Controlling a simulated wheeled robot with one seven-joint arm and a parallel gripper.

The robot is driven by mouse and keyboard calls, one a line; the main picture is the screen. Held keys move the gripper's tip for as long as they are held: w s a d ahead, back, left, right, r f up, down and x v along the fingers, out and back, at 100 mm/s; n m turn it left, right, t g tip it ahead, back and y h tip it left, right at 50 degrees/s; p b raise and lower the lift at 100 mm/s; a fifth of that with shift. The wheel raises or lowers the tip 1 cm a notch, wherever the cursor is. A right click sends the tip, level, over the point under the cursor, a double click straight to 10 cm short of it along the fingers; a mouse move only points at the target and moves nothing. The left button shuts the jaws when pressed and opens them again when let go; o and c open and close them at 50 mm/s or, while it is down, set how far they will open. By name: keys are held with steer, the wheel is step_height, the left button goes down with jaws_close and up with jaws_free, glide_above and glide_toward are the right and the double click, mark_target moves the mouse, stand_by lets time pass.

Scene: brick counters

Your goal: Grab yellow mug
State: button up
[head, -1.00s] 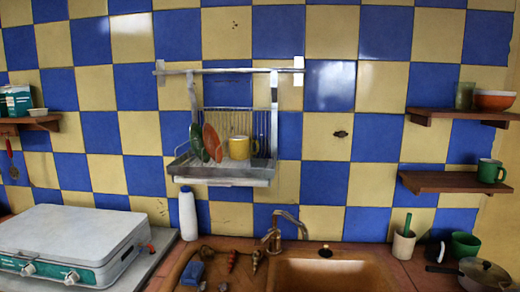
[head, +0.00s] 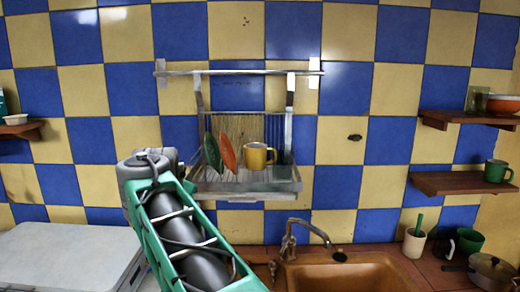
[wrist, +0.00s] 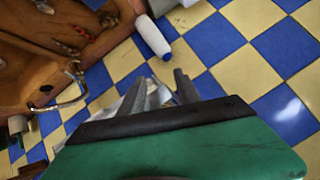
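The yellow mug (head: 256,156) stands upright on the right part of the metal wall rack (head: 245,187) in the head view. Its handle points right. A green plate (head: 212,155) and an orange-red plate (head: 227,153) stand on edge to its left. My green arm rises from the bottom in the head view, left of the mug, and my fingers do not show there. In the wrist view, the two grey fingers of my gripper (wrist: 163,82) stand apart with nothing seen between them. The mug is not visible in the wrist view.
The sink (head: 345,275) and faucet (head: 292,240) are below the rack. A white bottle (wrist: 152,38) shows beyond my fingers in the wrist view. Wooden shelves (head: 450,184) with a green mug (head: 496,171) are at the right. A white-lidded stove (head: 65,255) is at lower left.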

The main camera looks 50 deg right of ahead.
steer(key=d+r+m+h+p, duration=0.2)
steer(key=d+r+m+h, duration=0.2)
steer(key=d+r+m, duration=0.65)
steer(key=m+g+h+p, duration=0.1)
steer(key=m+g+p, duration=0.1)
steer(key=m+g, duration=0.4)
glide_above(261, 157)
steer(key=s+a, duration=0.2)
steer(key=s, duration=0.2)
steer(key=shift+m+t, duration=0.3)
steer(key=shift+m, duration=0.05)
steer(key=x, duration=0.2)
steer(key=p+x, duration=0.1)
steer(key=x, duration=0.1)
steer(key=w+p+x, duration=0.1)
steer(key=x, duration=0.1)
steer(key=shift+f, duration=0.2)
jaws_close()
steer(key=shift+f, duration=0.15)
